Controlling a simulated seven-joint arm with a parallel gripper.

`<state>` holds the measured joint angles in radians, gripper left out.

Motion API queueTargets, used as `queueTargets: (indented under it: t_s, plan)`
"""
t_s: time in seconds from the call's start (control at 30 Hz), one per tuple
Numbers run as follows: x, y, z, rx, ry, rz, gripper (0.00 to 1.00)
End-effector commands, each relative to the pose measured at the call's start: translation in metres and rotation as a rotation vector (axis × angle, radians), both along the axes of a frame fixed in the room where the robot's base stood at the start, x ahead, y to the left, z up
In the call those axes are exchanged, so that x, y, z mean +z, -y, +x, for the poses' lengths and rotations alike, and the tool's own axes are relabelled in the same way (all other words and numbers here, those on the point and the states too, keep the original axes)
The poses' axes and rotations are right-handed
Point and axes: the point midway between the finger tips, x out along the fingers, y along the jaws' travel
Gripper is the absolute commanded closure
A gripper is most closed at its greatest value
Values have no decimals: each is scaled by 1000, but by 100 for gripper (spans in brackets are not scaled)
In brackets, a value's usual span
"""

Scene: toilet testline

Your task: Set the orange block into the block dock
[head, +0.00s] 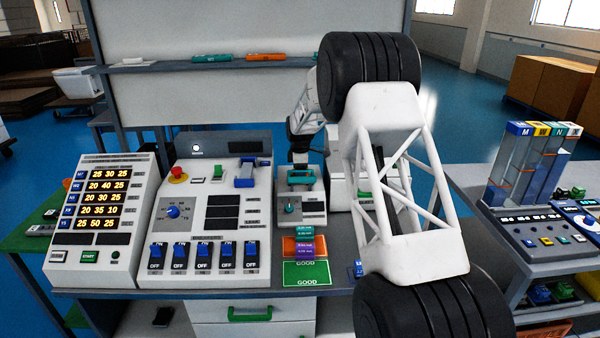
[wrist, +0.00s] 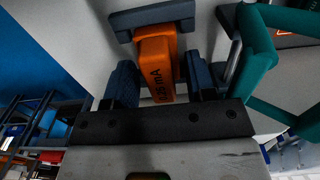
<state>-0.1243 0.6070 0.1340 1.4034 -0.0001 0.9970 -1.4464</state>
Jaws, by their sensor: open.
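In the wrist view an orange block (wrist: 155,64) marked "0.25 mA" stands between the two grey-blue fingers of my gripper (wrist: 160,84). The jaws are open, with a finger on either side of the block. The block's far end meets a grey-blue bar-shaped piece (wrist: 150,14) on a pale surface; I cannot tell whether this is the block dock. In the head view my gripper (head: 298,157) is small and dark, above the small tester with a teal frame (head: 300,177). The block between the fingers cannot be made out there.
The teal frame also shows close on the right in the wrist view (wrist: 258,50). My white arm covers much of the bench's right side. A switch panel (head: 208,225) stands left of the tester. The back shelf (head: 160,67) carries teal and orange pieces.

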Motion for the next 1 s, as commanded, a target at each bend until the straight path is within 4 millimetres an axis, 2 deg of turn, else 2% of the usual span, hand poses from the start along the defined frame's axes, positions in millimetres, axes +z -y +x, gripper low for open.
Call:
queueTargets:
  t_s: [0.17,0.37,1.0]
  plan:
    - [2,0,0,0,0,0,49]
    - [14,0,0,0,0,0,49]
    - [105,0,0,0,1,0,49]
